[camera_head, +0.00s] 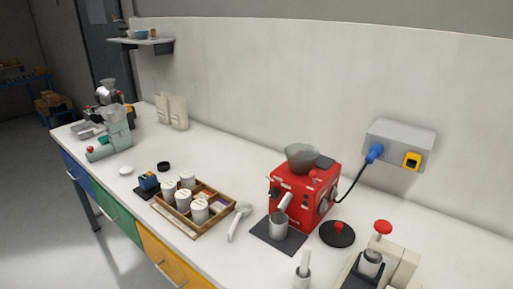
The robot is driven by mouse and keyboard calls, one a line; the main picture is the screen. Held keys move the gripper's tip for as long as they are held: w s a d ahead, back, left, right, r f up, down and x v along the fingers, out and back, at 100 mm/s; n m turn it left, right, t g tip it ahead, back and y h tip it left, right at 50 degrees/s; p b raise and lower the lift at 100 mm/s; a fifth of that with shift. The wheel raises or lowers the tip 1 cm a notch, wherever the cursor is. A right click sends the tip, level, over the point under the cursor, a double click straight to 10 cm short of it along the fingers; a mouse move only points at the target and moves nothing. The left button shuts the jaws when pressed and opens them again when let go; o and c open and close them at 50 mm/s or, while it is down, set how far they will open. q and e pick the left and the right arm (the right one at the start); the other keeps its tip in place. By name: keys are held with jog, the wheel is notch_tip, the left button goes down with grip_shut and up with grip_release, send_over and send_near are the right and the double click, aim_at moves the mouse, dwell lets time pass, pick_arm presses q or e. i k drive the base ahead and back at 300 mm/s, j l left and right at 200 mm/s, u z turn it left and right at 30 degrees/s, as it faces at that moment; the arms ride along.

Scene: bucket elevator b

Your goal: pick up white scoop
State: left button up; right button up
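A white scoop (238,222) lies on the white counter (215,248), just right of the wooden tray (190,228). Its rounder end points to the back and its handle runs toward the counter's front edge. It is apart from the tray and from the dark mat to its right. Neither of my grippers is in view.
The tray holds several white lidded jars. A red grinder (318,190) stands right of the scoop, with a metal cup (278,226) on a dark mat (262,236). A pale upright object (302,274) stands at the front. Counter behind the scoop is clear.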

aim_at(243, 207)
jog(key=i+j, duration=0.2)
jog(key=j, duration=0.15)
jog(key=i+j, duration=0.15)
jog(key=j, duration=0.2)
jog(key=i+j, duration=0.2)
jog(key=j, duration=0.2)
jog(key=i+j+z, duration=0.1)
jog(key=j, duration=0.25)
jog(key=z, duration=1.45)
jog(key=i+j, duration=0.05)
